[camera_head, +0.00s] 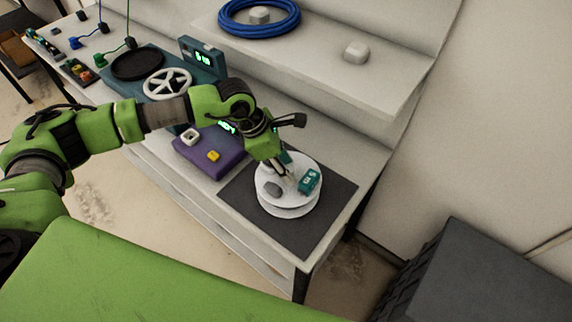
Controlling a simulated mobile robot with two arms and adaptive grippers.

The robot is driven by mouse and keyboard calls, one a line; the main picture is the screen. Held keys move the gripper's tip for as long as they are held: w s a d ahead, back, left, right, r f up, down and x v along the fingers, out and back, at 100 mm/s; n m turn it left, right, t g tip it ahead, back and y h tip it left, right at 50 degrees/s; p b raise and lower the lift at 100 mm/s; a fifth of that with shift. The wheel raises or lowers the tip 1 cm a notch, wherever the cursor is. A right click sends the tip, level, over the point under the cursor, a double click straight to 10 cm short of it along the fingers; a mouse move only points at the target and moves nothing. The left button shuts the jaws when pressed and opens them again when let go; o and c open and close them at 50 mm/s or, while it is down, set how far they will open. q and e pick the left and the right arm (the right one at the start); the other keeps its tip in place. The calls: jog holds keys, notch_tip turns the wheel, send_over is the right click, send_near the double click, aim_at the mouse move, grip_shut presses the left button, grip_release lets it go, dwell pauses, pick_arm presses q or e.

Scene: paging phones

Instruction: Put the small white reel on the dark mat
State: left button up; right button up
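A white spoked reel (168,83) lies on a teal machine, beside a black round platter (138,63). The dark mat (318,222) lies at the near right end of the bench. On the mat stands a white round two-tier stand (289,207), like a wide spool, bearing a grey stone-like piece (272,189) and a small teal device (309,180). My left gripper (286,172) points down over the stand's upper disc, near the teal device and away from the spoked reel. Its fingers are too small to tell their opening or contact. My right gripper is out of view.
A purple box (212,160) with white and yellow parts sits left of the mat. A dark grey case (480,275) stands at the lower right.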

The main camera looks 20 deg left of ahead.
pick_arm(q)
jog(key=b+v, duration=0.2)
jog(key=v, duration=1)
jog(key=shift+b, duration=0.4)
